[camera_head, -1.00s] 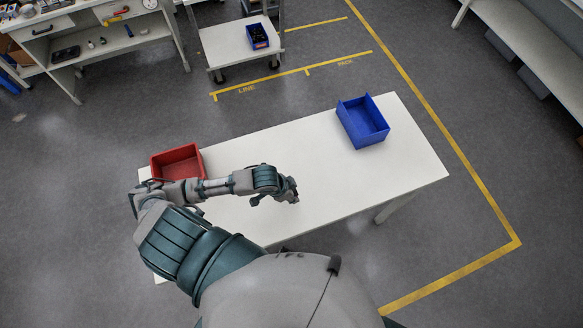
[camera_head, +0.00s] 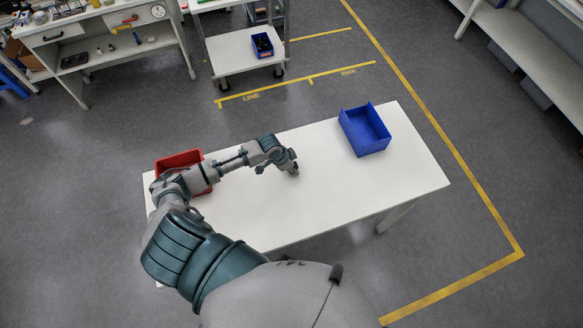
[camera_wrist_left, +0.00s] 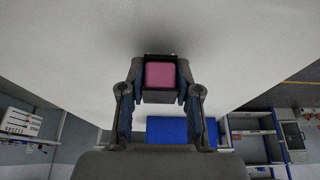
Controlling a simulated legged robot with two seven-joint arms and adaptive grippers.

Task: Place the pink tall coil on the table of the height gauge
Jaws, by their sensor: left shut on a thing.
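My left gripper (camera_head: 286,168) is over the middle of the white table in the head view. In the left wrist view its fingers (camera_wrist_left: 160,92) are shut on a pink thing, the pink tall coil (camera_wrist_left: 160,74), of which a squarish pink face shows between the fingertips. In the head view the coil is too hidden by the gripper to make out. I cannot make out a height gauge in either view. My right gripper is not in view.
A red bin (camera_head: 178,160) stands at the table's left end, partly behind my left arm. A blue bin (camera_head: 366,143) stands at the right end. The white table (camera_head: 330,195) is bare between them. A bench (camera_head: 105,58) and a cart (camera_head: 235,55) stand beyond.

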